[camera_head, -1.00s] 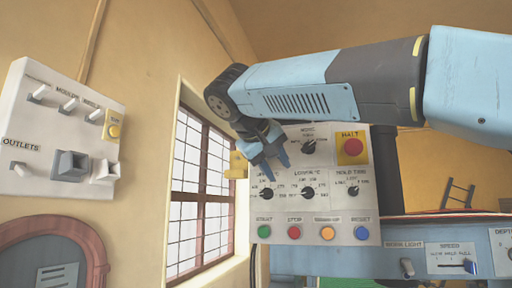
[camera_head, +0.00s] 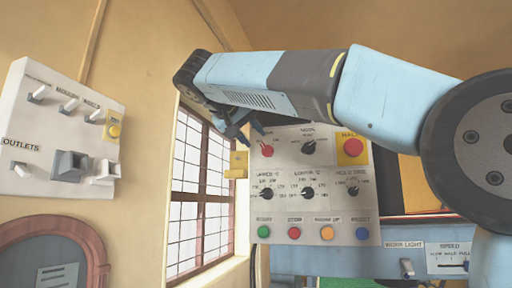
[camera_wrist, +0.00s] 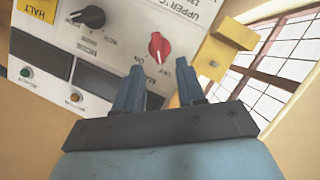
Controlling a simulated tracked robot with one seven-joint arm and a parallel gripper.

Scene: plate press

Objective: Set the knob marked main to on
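The red main knob (camera_head: 267,149) is at the upper left of the white control panel (camera_head: 312,229). In the wrist view the red knob (camera_wrist: 159,47) shows upside down, with OFF and ON labels beside it. Its pointer is too small to read surely against the labels. My gripper (camera_head: 253,136) is just up and left of the knob in the head view. In the wrist view my gripper (camera_wrist: 160,88) has its two blue fingers spread apart with nothing between them. The knob lies beyond the fingertips, in line with the gap, and appears untouched.
A black mode knob (camera_head: 309,147) and a red HALT button (camera_head: 353,147) sit right of the main knob. A yellow bracket (camera_head: 237,165) juts out at the panel's left edge. Several dials and coloured buttons lie below. A barred window (camera_head: 200,190) is at left.

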